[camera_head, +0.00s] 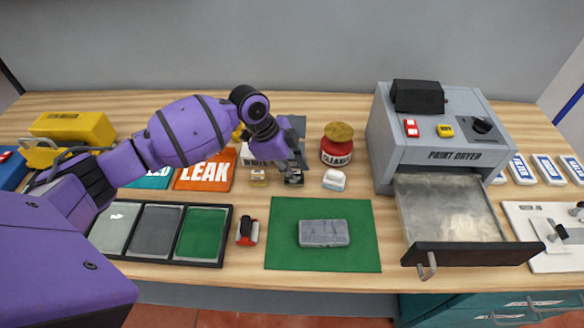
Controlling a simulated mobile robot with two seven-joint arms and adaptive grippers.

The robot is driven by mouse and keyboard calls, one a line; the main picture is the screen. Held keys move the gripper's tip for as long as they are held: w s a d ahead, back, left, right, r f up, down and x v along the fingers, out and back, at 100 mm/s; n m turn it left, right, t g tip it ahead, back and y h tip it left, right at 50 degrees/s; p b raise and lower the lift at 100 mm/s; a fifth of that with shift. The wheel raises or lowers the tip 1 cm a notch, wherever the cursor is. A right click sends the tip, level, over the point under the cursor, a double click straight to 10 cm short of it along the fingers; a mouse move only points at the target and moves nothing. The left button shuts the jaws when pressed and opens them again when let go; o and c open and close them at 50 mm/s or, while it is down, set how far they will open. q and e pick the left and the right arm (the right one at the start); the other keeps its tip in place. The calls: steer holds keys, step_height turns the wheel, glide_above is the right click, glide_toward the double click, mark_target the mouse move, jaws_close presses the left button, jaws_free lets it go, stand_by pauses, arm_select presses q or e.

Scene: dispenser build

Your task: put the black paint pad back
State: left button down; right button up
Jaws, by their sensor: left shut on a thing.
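The black paint pad (294,179) is a small dark block near the back middle of the table, just below my left gripper (293,168). My left gripper points down and is shut on the black pad; its fingers partly hide the pad. I cannot tell whether the pad touches the table. A similar small pad with a tan top (258,178) stands to its left, and a white and pale blue one (334,180) to its right. My right gripper is not in view.
A green mat (283,250) with a grey block (324,233) lies in front. A paint dryer (440,135) with its drawer (452,212) open stands right.

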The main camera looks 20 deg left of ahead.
arm_select(q)
steer(key=shift+f, duration=0.35)
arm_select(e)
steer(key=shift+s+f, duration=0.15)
arm_select(q)
steer(key=c, duration=1.5)
jaws_free()
steer(key=shift+o, duration=0.3)
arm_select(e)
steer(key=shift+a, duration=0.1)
arm_select(q)
steer(key=o, duration=0.6)
steer(key=shift+w+r+p, duration=0.1)
steer(key=shift+r+p, duration=0.3)
steer(key=shift+r, duration=0.55)
steer(key=shift+r+p, duration=1.35)
steer(key=shift+r, duration=1.8)
steer(key=shift+f, duration=0.1)
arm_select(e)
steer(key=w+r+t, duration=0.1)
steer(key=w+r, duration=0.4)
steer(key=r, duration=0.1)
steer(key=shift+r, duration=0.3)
